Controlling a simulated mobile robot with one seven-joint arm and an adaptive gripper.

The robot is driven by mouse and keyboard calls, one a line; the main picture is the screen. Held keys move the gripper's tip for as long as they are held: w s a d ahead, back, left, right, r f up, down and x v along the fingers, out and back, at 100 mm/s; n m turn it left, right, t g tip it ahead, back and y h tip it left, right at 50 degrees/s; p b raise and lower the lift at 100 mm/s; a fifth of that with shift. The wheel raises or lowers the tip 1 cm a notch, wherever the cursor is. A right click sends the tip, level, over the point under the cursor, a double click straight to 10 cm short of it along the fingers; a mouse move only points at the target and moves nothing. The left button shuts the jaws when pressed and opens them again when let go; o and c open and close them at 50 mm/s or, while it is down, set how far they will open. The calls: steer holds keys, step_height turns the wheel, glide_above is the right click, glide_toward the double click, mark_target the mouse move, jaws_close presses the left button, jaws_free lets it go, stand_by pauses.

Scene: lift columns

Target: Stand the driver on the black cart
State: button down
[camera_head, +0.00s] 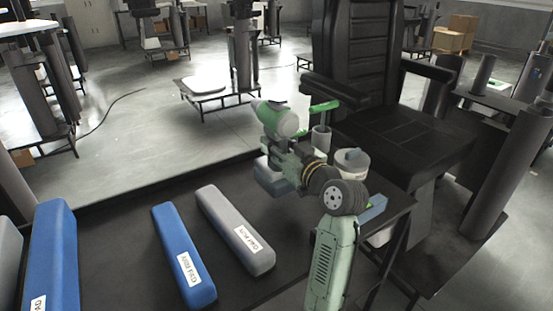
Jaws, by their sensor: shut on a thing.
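A green and grey tool with a rounded body, which looks like the driver (284,121), is tilted above the far edge of the dark top. My gripper (276,147) is shut on it from below, at the end of my arm reaching in from the lower right. The fingers are dark and partly hidden, so the exact grip cannot be made out. The black cart (112,238) appears to be the dark flat top in the foreground; its near edge is out of view.
A grey block (234,228) and blue blocks (183,255) (50,255) lie on the dark top. Bare surface lies between the blue blocks.

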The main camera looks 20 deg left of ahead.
step_height(320, 180, down, 2)
steer(key=shift+f+b, duration=0.25)
steer(key=shift+b, duration=0.4)
steer(key=shift+r, duration=0.1)
steer(key=c, duration=1.6)
jaws_free()
steer(key=shift+f, duration=0.35)
steer(key=o, duration=0.5)
steer(key=shift+r, duration=0.1)
